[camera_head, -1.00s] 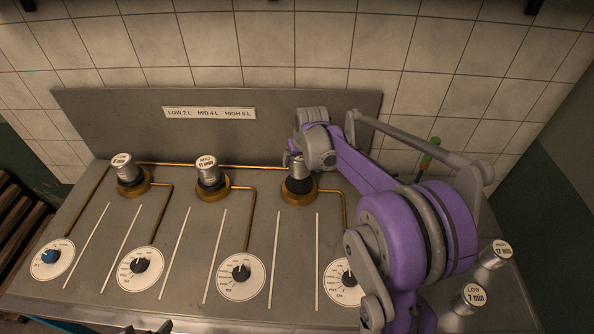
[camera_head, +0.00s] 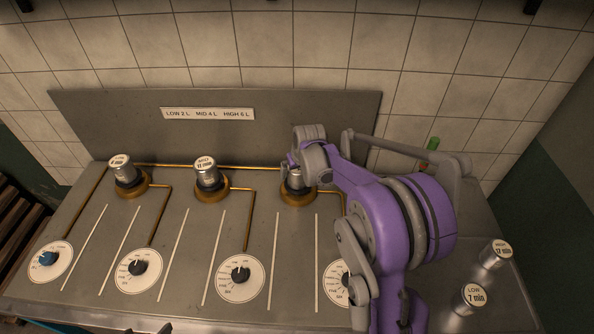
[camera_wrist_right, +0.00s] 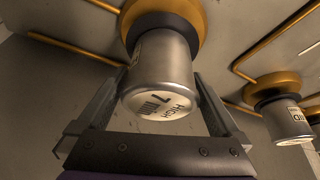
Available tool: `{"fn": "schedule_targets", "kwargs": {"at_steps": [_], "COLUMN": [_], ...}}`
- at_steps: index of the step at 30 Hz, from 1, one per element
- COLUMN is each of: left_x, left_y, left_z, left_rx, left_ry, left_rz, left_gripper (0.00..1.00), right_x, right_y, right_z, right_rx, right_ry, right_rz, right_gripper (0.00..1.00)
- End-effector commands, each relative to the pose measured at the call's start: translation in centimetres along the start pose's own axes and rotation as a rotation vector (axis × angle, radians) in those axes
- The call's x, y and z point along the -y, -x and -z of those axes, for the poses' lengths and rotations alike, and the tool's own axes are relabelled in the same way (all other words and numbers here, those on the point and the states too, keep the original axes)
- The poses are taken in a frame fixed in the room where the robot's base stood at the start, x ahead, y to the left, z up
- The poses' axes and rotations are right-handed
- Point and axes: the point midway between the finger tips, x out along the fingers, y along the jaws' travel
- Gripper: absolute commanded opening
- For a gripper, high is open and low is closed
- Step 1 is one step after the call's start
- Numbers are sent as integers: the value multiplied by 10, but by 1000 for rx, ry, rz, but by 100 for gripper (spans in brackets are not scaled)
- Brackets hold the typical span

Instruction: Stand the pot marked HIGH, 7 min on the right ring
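The pot marked HIGH, 7 (camera_wrist_right: 163,70) is a silver cylinder; its lid label faces the camera in the right wrist view. In the head view this pot (camera_head: 296,177) is at the right brass ring (camera_head: 298,199), apparently upright and partly hidden by my gripper. My right gripper (camera_wrist_right: 160,75) has its two fingers closely flanking the pot, and appears shut on it. In the head view the right gripper (camera_head: 294,168) is at the pot's upper part; its finger contact is too small to see clearly. My left gripper is not in view.
Silver pots stand on the left ring (camera_head: 130,191) and middle ring (camera_head: 211,192). Another two pots, LOW 7 min (camera_head: 471,299) and one marked 17 min (camera_head: 495,254), stand at the right. Dials (camera_head: 240,278) line the front. A back panel (camera_head: 120,125) rises behind the rings.

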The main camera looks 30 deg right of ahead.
Motion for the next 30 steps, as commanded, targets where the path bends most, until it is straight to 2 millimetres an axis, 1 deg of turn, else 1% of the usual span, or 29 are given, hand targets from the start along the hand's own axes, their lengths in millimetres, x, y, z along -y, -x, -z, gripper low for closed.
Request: {"fn": "schedule_targets", "kwargs": {"at_steps": [5, 8, 11, 18, 21, 24, 27, 30], "left_x": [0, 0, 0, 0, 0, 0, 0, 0], "left_y": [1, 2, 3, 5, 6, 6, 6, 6], "left_z": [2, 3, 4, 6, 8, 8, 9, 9], "left_rx": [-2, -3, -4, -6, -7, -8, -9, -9], "left_ry": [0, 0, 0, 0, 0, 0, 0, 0], "left_rz": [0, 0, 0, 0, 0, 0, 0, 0], "left_gripper": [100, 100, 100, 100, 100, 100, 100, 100], "right_x": [0, 0, 0, 0, 0, 0, 0, 5], "right_y": [2, 10, 26, 79, 97, 111, 120, 127], "right_z": [1, 2, 1, 1, 1, 1, 1, -5], "right_rx": [-1, -1, -1, 0, 0, 0, 0, -3], "right_ry": [0, 0, -1, -1, -1, -1, 0, 5], "right_rz": [0, 0, 0, 0, 0, 0, 0, 2], "right_gripper": [100, 100, 100, 100, 100, 100, 100, 100]}}
